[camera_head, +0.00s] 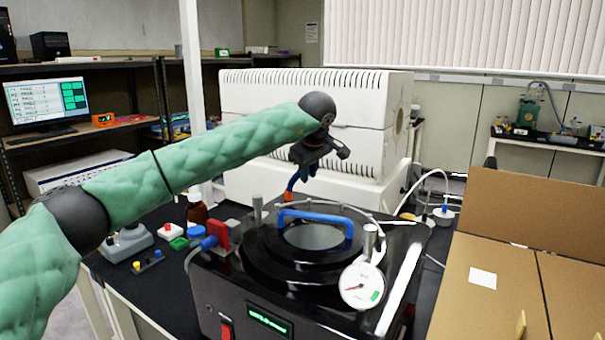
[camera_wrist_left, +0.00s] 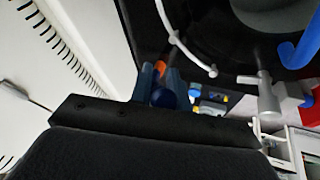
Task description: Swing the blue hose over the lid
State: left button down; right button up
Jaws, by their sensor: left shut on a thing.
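My left gripper (camera_head: 312,163) is above the rear of the freeze dryer, behind the lid. It is shut on the blue hose (camera_head: 295,180), which hangs below it and has an orange end. The wrist view shows the hose (camera_wrist_left: 164,98) between the fingers of the left gripper (camera_wrist_left: 160,84), with the orange part beyond. The round black lid (camera_head: 268,262) has a glass window and a blue arched handle (camera_head: 315,214). The handle also shows at the right of the wrist view (camera_wrist_left: 301,46). The hose is beside the lid's far edge, not across it. My right gripper is out of view.
A round gauge (camera_head: 361,286) and metal posts stand around the lid. A red block (camera_head: 214,234) with a blue fitting is at its left. A large white machine (camera_head: 262,181) stands close behind my gripper. An open cardboard box (camera_head: 500,262) is at the right.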

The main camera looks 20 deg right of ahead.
pick_arm(q)
jog(key=shift+w+r, duration=0.1)
jog(key=c, duration=1.3)
grip_release()
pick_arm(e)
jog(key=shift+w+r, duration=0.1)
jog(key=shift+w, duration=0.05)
pick_arm(q)
jog(key=b+v, duration=0.1)
jog(key=v, duration=0.5)
jog(key=shift+r+b, duration=0.25)
jog(key=shift+b, duration=0.15)
jog(key=shift+s+r, duration=0.4)
jog(key=shift+r, duration=0.05)
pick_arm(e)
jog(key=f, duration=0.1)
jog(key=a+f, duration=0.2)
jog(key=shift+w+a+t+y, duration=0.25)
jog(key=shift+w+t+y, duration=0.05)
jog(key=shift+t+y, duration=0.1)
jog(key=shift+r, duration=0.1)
